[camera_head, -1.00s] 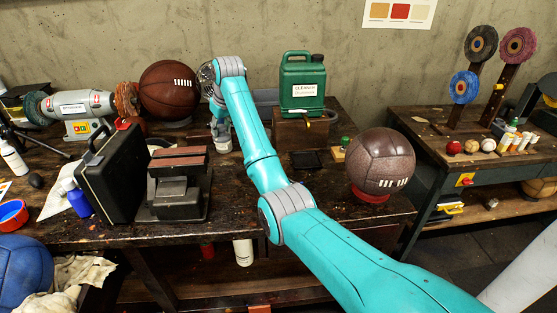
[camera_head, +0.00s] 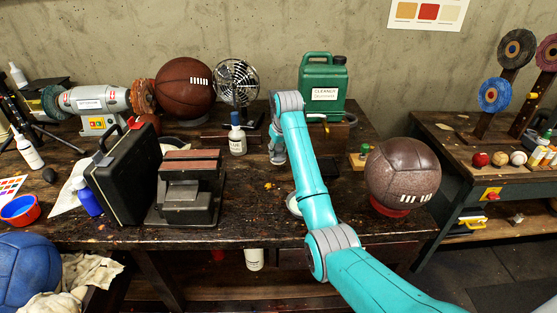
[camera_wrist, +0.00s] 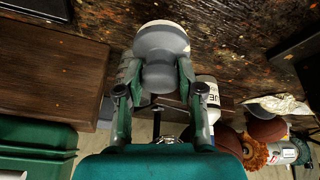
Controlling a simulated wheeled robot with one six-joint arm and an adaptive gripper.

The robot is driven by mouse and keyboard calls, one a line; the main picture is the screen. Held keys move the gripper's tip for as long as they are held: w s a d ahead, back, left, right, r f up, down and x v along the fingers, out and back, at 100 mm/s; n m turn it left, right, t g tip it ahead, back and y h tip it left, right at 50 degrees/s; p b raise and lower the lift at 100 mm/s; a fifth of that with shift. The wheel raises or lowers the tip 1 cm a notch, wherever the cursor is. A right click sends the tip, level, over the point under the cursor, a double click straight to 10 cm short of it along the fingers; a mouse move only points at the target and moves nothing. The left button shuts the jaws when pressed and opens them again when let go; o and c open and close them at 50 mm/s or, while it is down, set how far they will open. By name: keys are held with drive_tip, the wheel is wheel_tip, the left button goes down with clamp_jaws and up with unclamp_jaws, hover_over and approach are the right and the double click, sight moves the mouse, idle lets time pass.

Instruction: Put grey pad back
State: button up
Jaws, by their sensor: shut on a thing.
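The grey pad (camera_wrist: 162,70), a rounded grey piece, is between the two fingers of my gripper (camera_wrist: 160,82) in the wrist view. My gripper is shut on it. A white round thing (camera_wrist: 163,28) shows just past the pad there, partly covered by it. In the head view my gripper (camera_head: 277,155) points down over the workbench, in front of the green cleaner jug (camera_head: 324,85). I cannot make out the pad there. A white round disc (camera_head: 293,203) lies on the bench nearer the front, partly hidden by my arm.
A glue bottle (camera_head: 237,138) and a fan (camera_head: 238,82) stand left of my gripper. A metal block stand (camera_head: 187,190) and black case (camera_head: 124,175) are farther left. A brown ball (camera_head: 402,170) sits on a red ring at right. Bare bench lies left of the arm.

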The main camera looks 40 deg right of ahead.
sight(279, 154)
drive_tip(key=shift+f, duration=2.1)
drive_tip(key=shift+f, duration=0.1)
drive_tip(key=o, duration=1.1)
drive_tip(key=shift+r, duration=0.35)
drive_tip(key=v, duration=1.1)
drive_tip(key=shift+s+a+r, duration=0.15)
drive_tip(key=shift+s+r, duration=0.05)
drive_tip(key=shift+r, duration=0.05)
